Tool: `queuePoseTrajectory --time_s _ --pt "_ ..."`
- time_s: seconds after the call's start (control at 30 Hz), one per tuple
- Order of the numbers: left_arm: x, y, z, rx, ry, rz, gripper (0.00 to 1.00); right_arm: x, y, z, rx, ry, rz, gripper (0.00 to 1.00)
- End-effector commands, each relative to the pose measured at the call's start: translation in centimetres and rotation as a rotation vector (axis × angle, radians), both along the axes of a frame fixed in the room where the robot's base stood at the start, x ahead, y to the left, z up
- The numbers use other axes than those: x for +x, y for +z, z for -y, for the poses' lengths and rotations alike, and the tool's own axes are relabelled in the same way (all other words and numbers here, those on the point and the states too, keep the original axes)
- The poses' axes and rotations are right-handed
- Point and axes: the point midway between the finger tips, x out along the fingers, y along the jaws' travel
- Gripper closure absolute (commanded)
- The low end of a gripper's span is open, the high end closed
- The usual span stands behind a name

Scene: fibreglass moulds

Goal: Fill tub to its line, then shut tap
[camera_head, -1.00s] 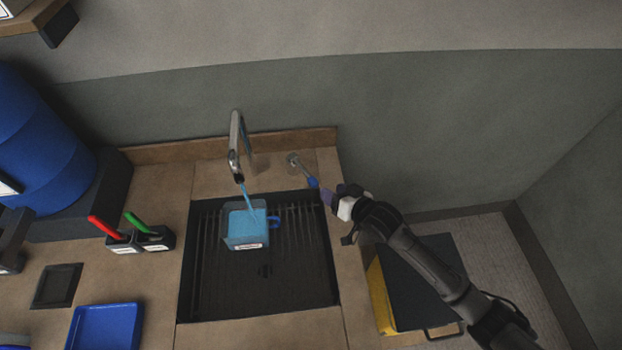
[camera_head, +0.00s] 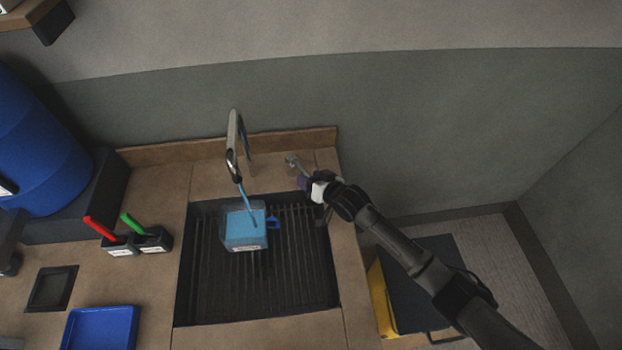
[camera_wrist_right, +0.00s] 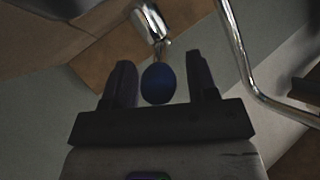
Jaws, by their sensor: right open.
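The tub (camera_head: 245,230) is a clear container with a blue handle, standing on the sink grate under the spout. Blue liquid runs from the tap spout (camera_head: 233,150) into it, and blue liquid fills much of it. I cannot read its line. The tap lever (camera_head: 297,164) is metal with a blue knob (camera_wrist_right: 158,84) at its end. In the right wrist view the knob lies between the fingers of my right gripper (camera_wrist_right: 160,88), which is open with gaps on both sides. In the head view the gripper hides the knob. My left gripper is not in view.
The ribbed sink grate (camera_head: 290,290) surrounds the tub. At left are a blue drum (camera_head: 40,150), a holder with red and green handled tools (camera_head: 135,243), and a blue tray (camera_head: 100,328). A yellow and dark bin (camera_head: 400,290) stands beside the counter at right.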

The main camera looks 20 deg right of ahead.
Motion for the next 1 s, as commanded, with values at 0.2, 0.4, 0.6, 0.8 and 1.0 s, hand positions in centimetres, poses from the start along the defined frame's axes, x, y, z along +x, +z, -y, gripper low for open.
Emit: queuePoseTrajectory --time_s 0.2,0.4,0.6,0.8,1.0 --pt "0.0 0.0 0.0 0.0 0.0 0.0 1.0 -0.03 -0.01 -0.01 0.0 0.0 0.0 0.56" --pt "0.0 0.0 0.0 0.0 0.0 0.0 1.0 -0.04 -0.01 -0.01 0.0 0.0 -0.001 0.76" --pt "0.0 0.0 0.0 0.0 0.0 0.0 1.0 -0.04 -0.01 -0.01 0.0 0.0 0.0 0.95" --pt "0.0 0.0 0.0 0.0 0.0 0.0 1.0 -0.04 -0.02 0.0 0.0 0.0 -0.001 1.0" --pt "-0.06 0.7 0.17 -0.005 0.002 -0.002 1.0 -0.14 0.21 0.08 0.002 -0.012 -0.002 1.0"
